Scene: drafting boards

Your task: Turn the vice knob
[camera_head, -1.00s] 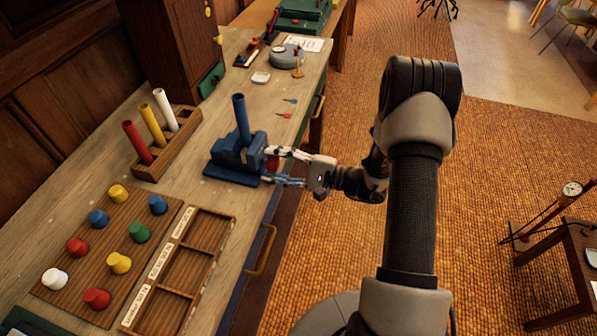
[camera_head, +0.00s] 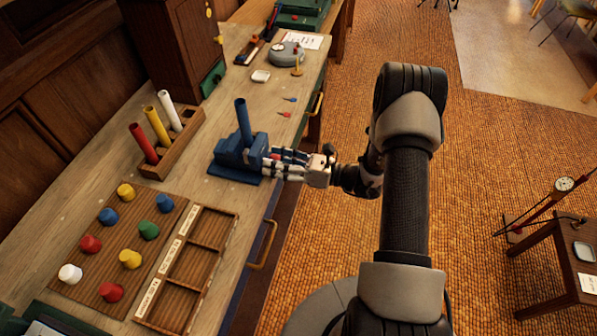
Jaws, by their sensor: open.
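The blue vice (camera_head: 232,158) stands on the workbench near its right edge, with a blue tube (camera_head: 243,122) upright in it. The vice knob is on the vice's right side, mostly hidden by my fingers; a bit of red shows there. My gripper (camera_head: 272,162) is at that side of the vice, reaching in from the right. Its fingers are open and lie around or beside the knob; I cannot tell whether they touch it.
A wooden rack (camera_head: 170,155) with red, yellow and white tubes stands left of the vice. A peg board (camera_head: 98,253) with several coloured knobs and an empty divided tray (camera_head: 205,246) lie in front. Small items and a round grey device (camera_head: 285,55) lie behind. A drawer handle (camera_head: 264,245) sticks out.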

